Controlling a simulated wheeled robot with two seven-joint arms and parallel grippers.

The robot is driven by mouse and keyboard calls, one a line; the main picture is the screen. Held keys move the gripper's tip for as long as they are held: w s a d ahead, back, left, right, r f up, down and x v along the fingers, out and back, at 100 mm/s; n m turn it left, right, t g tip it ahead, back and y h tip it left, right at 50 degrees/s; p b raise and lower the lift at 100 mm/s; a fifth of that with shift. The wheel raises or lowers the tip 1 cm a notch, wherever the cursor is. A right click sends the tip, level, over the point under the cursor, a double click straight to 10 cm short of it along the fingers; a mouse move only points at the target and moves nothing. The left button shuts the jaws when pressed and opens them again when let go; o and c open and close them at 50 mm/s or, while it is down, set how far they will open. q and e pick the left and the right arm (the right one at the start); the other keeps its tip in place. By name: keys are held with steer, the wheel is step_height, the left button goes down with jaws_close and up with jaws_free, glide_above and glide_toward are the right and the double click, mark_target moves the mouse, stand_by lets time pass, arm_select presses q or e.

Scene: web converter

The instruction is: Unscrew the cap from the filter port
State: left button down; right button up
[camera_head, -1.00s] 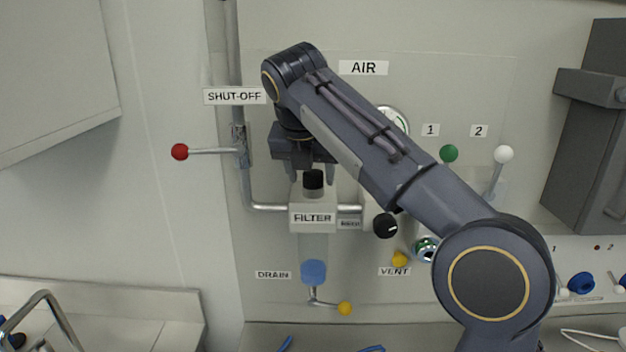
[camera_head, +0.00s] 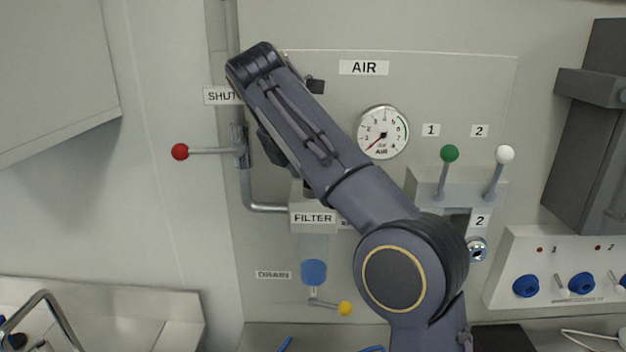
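The filter (camera_head: 313,245) is a pale block with a clear bowl and a blue bottom, fixed to the wall panel under its FILTER label. My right arm crosses in front of its top, so the black cap is mostly or wholly hidden; I cannot tell whether it sits on the port. My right gripper (camera_head: 270,147) is up and left of the filter top, largely behind my own forearm. Its fingers are hidden, so I cannot see whether it is open or holds anything. My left gripper is not in view.
A red-knobbed shut-off lever (camera_head: 181,152) sticks out left of the pipe (camera_head: 244,185). A pressure gauge (camera_head: 381,132), a green-knobbed lever (camera_head: 449,154) and a white-knobbed lever (camera_head: 504,155) are to the right. A yellow drain knob (camera_head: 345,308) is below the filter.

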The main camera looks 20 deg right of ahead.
steer(key=shift+s+d+r, duration=0.1)
steer(key=shift+s+d, duration=0.05)
steer(key=shift+s, duration=0.05)
steer(key=shift+c, duration=0.8)
steer(key=shift+w, duration=0.1)
jaws_close()
steer(key=n, duration=0.2)
steer(key=n+t+y, duration=0.1)
steer(key=shift+s+d, duration=0.15)
steer(key=shift+s, duration=0.1)
steer(key=shift+n+t, duration=0.3)
steer(key=shift+n, duration=0.2)
steer(key=shift+s+d+n+t+y, duration=0.15)
steer(key=shift+n+t+y, duration=0.3)
steer(key=shift+n, duration=0.75)
steer(key=shift+n+y, duration=0.45)
steer(key=shift+n, duration=0.45)
